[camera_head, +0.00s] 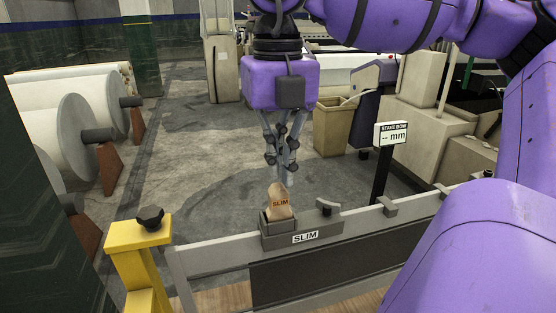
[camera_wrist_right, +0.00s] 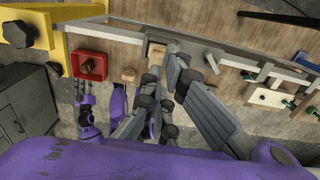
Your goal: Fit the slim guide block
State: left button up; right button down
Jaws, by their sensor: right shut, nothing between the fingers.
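The slim guide block (camera_head: 280,203) is a tan piece with a rounded top, marked SLIM. It stands nearly upright in a grey holder (camera_head: 279,229) with a SLIM label, on a grey rail. My right gripper (camera_head: 286,181) points down just above and behind the block. Its fingers are shut and empty; I cannot tell whether they touch the block. The right wrist view shows the block's top (camera_wrist_right: 156,50) just left of the right gripper's fingertips (camera_wrist_right: 176,66). A purple arm end, apparently my left gripper (camera_wrist_right: 84,100), shows there; its fingers are unclear.
A yellow post with a black knob (camera_head: 150,218) stands left of the rail. The right wrist view shows a red tray (camera_wrist_right: 90,66) and a white block with green knobs (camera_wrist_right: 268,96). Large rolls (camera_head: 75,130) stand at far left.

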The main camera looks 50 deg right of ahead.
notch_tip(320, 180, up, 6)
dwell(0.5)
dwell(0.7)
